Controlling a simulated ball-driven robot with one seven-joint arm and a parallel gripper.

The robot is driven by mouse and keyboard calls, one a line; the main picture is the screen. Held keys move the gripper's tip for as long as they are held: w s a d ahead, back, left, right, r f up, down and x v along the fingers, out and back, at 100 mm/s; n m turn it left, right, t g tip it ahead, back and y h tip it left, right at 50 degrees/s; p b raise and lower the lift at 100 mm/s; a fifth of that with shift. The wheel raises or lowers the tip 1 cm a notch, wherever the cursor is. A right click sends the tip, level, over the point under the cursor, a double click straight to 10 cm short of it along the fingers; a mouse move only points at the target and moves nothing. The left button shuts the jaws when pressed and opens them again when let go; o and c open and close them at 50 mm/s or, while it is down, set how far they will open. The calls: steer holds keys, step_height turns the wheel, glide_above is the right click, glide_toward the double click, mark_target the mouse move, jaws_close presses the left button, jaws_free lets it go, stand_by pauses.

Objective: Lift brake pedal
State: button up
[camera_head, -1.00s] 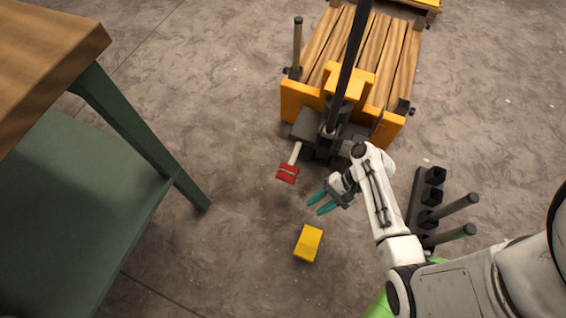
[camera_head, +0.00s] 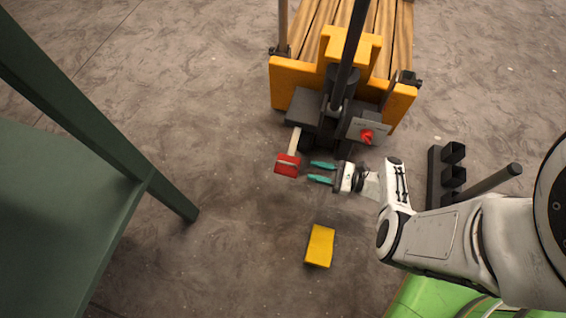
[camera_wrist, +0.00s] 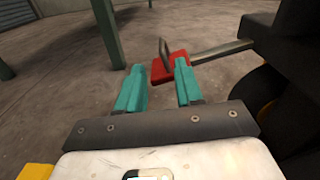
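The red brake pedal (camera_head: 287,165) sits at the end of a pale metal lever on the front of the yellow pallet truck (camera_head: 345,95). In the wrist view the red pedal (camera_wrist: 170,67) lies just beyond my fingertips, on a lever running off to the right. My gripper (camera_head: 320,172) is open and empty, with its two teal fingers pointing left at the pedal. In the wrist view my gripper (camera_wrist: 158,72) shows a wide gap between the fingers. Whether the right finger touches the pedal, I cannot tell.
A yellow block (camera_head: 320,246) lies on the floor below my gripper. A green-legged table (camera_head: 75,110) stands at the left. A dark rack with sockets (camera_head: 453,152) is at the right. The floor between table and truck is clear.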

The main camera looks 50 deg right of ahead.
mark_target(285, 163)
steer(key=b+x, duration=0.1)
steer(key=x, duration=1)
steer(key=shift+d+b, duration=0.15)
steer(key=shift+b, duration=0.2)
steer(key=c, duration=0.6)
jaws_close()
steer(key=shift+s, duration=0.1)
